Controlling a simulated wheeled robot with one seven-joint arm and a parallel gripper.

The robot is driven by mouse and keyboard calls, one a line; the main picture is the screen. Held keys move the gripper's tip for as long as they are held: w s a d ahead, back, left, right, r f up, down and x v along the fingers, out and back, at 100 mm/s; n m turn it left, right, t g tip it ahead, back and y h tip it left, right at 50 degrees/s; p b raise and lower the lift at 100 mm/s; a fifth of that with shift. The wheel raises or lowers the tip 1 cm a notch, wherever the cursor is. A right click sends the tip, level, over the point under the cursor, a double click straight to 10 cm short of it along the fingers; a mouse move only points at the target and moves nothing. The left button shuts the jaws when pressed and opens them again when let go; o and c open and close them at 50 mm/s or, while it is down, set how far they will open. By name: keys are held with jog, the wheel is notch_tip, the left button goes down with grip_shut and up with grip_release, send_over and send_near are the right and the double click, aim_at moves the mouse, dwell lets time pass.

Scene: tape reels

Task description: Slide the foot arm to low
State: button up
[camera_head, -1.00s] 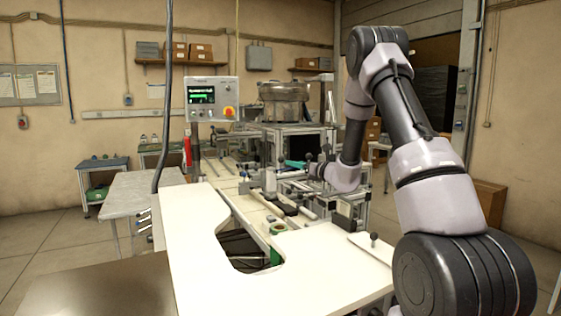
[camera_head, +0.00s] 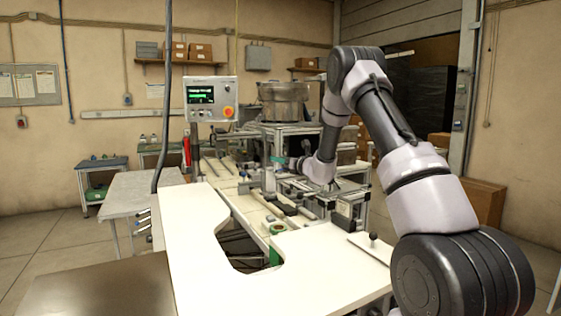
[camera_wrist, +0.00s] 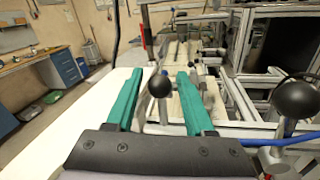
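My gripper (camera_wrist: 160,75) has two teal fingers, which are spread apart with a gap on both sides. In the wrist view a black ball knob (camera_wrist: 159,86) on a metal stem appears in the gap between the fingers, with no visible contact. I cannot tell its depth relative to the fingertips. A second, larger-looking black ball knob (camera_wrist: 297,98) stands at the right, outside the fingers. In the head view my gripper (camera_head: 278,160) is small and partly hidden among the machine's parts. Which of the knobs belongs to the foot arm cannot be told for certain.
The machine's aluminium frame (camera_wrist: 240,98) and a blue hose (camera_wrist: 285,141) lie right of the fingers. A metal bowl (camera_head: 283,100) tops the machine. A control panel (camera_head: 211,99) stands behind left.

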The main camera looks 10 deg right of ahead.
grip_shut()
dwell(1.2)
